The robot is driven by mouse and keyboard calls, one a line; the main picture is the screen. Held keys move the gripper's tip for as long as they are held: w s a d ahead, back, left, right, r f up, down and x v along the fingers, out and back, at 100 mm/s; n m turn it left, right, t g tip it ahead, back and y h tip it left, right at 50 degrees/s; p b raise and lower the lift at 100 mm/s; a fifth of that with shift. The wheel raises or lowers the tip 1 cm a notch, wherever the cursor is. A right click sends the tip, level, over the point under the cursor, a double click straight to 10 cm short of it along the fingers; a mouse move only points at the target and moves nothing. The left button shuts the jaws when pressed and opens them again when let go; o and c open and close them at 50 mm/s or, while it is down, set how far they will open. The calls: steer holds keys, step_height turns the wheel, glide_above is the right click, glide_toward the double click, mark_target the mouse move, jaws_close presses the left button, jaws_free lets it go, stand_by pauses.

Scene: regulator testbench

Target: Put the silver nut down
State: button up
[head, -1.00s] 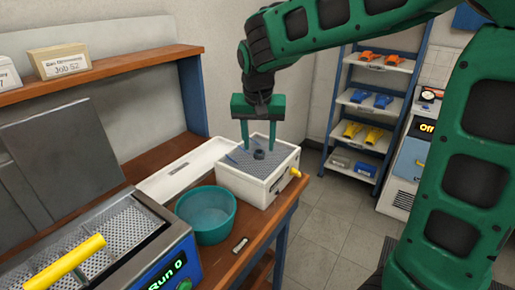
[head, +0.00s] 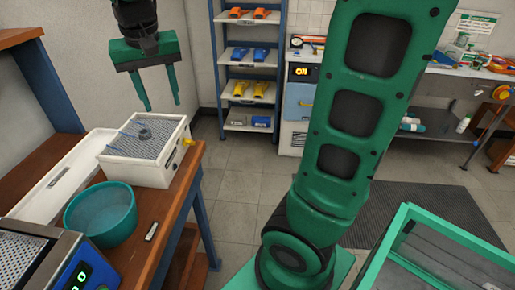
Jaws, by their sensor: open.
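A small dark grey ring-shaped part, which looks like the nut (head: 144,133), lies on the grey mesh top of a white box (head: 152,173). My gripper (head: 162,105) is open and empty, pointing down above the box. Its two green fingers are spread apart, and their tips appear above and slightly right of the nut, not touching it.
A teal bowl (head: 101,213) stands in front of the box on the wooden bench (head: 150,262). A long white tray (head: 60,180) lies left of the box. A blue shelf rack (head: 216,75) stands behind. A green-rimmed bin (head: 405,222) is at the lower right.

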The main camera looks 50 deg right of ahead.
steer(key=s+d+f+g, duration=0.1)
steer(key=s+d+f, duration=0.4)
steer(key=s+d, duration=0.5)
steer(key=s+d+f+y, duration=0.1)
steer(key=s+f, duration=0.3)
steer(key=s, duration=0.3)
steer(key=s+d+f+m+g, duration=0.1)
steer(key=s+f, duration=0.3)
steer(key=s, duration=0.4)
steer(key=shift+d+y, duration=0.4)
steer(key=shift+d, duration=0.15)
steer(key=shift+r, duration=0.1)
steer(key=shift+w+f+g, duration=0.25)
steer(key=shift+w+g, duration=0.05)
steer(key=shift+w, duration=0.35)
